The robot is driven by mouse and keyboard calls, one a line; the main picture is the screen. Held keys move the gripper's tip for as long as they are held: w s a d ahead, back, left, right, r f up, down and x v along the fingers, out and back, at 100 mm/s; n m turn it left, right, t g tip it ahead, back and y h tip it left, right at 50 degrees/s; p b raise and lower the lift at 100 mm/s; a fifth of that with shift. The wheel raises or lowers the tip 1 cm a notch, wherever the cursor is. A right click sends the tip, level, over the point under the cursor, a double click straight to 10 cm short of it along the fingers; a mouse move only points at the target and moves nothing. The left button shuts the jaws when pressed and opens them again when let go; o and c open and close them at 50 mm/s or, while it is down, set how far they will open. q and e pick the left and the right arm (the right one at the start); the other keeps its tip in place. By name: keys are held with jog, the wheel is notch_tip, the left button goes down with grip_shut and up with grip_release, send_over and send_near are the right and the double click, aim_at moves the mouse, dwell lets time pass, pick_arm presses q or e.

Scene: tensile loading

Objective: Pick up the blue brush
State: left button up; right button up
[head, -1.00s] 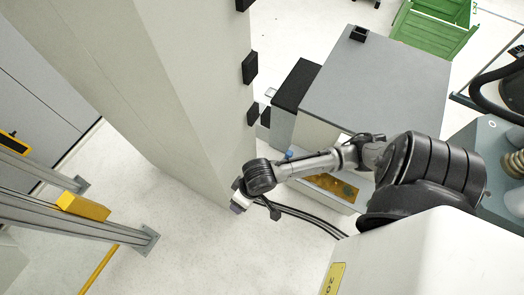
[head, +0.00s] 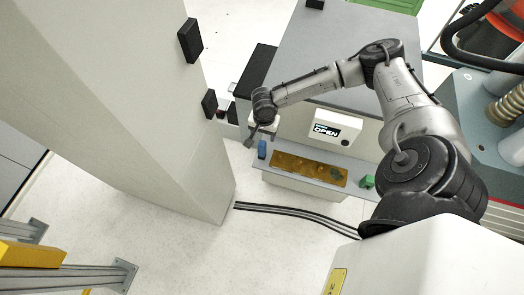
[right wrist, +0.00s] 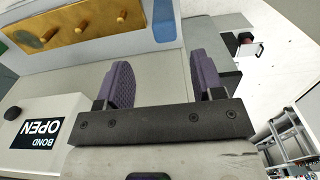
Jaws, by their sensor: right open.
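The blue brush (head: 262,149) shows as a small upright blue block at the left end of a grey shelf, beside a brass-coloured plate. In the right wrist view, part of a blue block (right wrist: 162,22) shows at the top edge, beyond the finger gap; its upper part is cut off. My right gripper (right wrist: 162,68) is open with nothing between its dark ridged pads. In the head view my right gripper (head: 261,137) hangs just above and beside the blue brush, apart from it as far as I can tell. My left gripper is not in view.
The brass plate (head: 308,169) carries small pegs, seen in the wrist view (right wrist: 60,25). A green block (head: 367,181) sits at the shelf's right end. A white box with an "OPEN" display (head: 330,127) stands behind. A large pale column (head: 150,120) rises left; cables cross the floor.

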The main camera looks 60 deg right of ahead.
aim_at(262, 143)
jog(key=shift+w+a+f+b, duration=0.1)
jog(key=shift+f+b, duration=0.15)
jog(key=shift+f, duration=1.25)
jog(key=shift+w+d+f+b, duration=0.1)
jog(key=shift+f+b, duration=0.1)
jog(key=shift+f, duration=1.25)
jog(key=shift+w+a+f+b, duration=0.1)
jog(key=shift+f+b, duration=0.15)
jog(key=shift+f, duration=1.25)
jog(key=c, duration=1)
